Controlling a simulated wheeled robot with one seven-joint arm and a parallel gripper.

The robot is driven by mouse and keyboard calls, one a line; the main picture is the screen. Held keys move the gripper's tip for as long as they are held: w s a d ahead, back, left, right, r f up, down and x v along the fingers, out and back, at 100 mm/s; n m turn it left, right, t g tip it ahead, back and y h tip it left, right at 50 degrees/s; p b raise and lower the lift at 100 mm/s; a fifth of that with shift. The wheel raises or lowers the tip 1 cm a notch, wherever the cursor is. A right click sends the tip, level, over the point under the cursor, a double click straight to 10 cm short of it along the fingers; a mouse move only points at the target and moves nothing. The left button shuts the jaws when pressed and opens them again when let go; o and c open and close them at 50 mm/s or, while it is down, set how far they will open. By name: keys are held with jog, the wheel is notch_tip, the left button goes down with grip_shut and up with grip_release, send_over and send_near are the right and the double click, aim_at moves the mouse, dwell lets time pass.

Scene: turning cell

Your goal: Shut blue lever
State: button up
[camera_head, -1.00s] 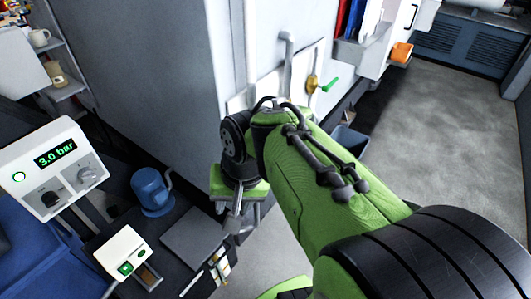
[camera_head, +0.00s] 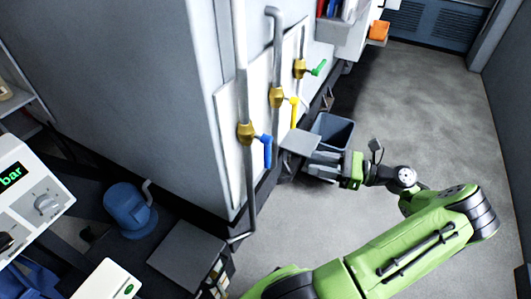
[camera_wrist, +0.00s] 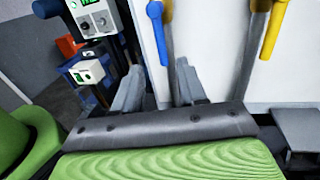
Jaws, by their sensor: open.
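The blue lever (camera_head: 267,152) sits on the leftmost brass valve (camera_head: 246,133) on the white wall panel. Its handle hangs downward, roughly along its pipe. In the wrist view the blue lever (camera_wrist: 158,35) also hangs down, beyond and above the fingertips. My gripper (camera_head: 293,170) is to the right of the lever in the head view and points toward the panel. In the wrist view the two fingers of my gripper (camera_wrist: 159,85) are apart with nothing between them. I see no contact with the lever.
A yellow lever (camera_head: 293,113) hangs down on the middle valve. A green lever (camera_head: 319,67) sticks out sideways on the far valve. A dark bin (camera_head: 334,131) stands behind my gripper. A blue jug (camera_head: 128,212) stands at left. The floor at right is clear.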

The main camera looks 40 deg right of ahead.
aim_at(267, 153)
jog(key=b+x, duration=0.4)
jog(key=x, duration=0.9)
jog(key=shift+w+a+f+b, duration=0.15)
jog(key=shift+w+a+b, duration=0.1)
jog(key=shift+b, duration=0.15)
jog(key=shift+w+a, duration=0.15)
jog(key=shift+w, duration=0.25)
grip_shut()
